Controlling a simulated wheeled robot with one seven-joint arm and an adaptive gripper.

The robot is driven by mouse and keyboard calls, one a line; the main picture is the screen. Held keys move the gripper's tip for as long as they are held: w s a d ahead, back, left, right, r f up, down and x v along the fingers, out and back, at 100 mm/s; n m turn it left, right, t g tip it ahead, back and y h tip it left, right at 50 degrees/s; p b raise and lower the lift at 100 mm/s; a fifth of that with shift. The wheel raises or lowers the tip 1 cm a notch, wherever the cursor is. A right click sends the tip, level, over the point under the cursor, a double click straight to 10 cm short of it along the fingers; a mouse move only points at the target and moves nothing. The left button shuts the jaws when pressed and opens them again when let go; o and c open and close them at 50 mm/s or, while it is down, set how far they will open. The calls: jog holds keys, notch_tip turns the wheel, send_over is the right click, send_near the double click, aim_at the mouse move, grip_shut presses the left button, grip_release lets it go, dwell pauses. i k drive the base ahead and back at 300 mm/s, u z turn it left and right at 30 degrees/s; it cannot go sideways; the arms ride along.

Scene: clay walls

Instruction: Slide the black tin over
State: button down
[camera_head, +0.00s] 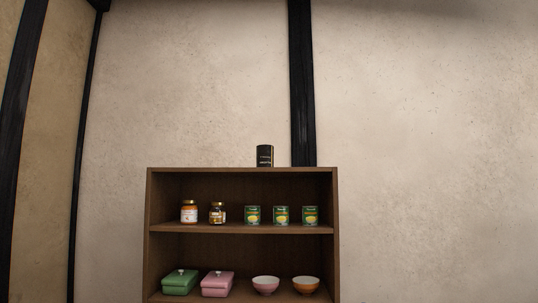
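The black tin (265,156) stands upright on the top of a brown wooden shelf unit (243,171), right of the middle of that top. It has pale lettering on its front. Nothing else shows on the shelf top. My gripper is not in this view, so its place relative to the tin cannot be seen.
The shelf top is bare on both sides of the tin. The shelf below holds two jars (189,212) and three green cans (281,215). The lowest visible shelf holds a green box (180,284), a pink box (217,285) and two bowls (306,286). A clay wall rises behind.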

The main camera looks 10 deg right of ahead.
aim_at(261, 160)
jog(key=u, duration=0.05)
jog(key=k, duration=0.5)
jog(key=z, duration=1.15)
jog(key=i, duration=1.25)
jog(key=u, duration=0.2)
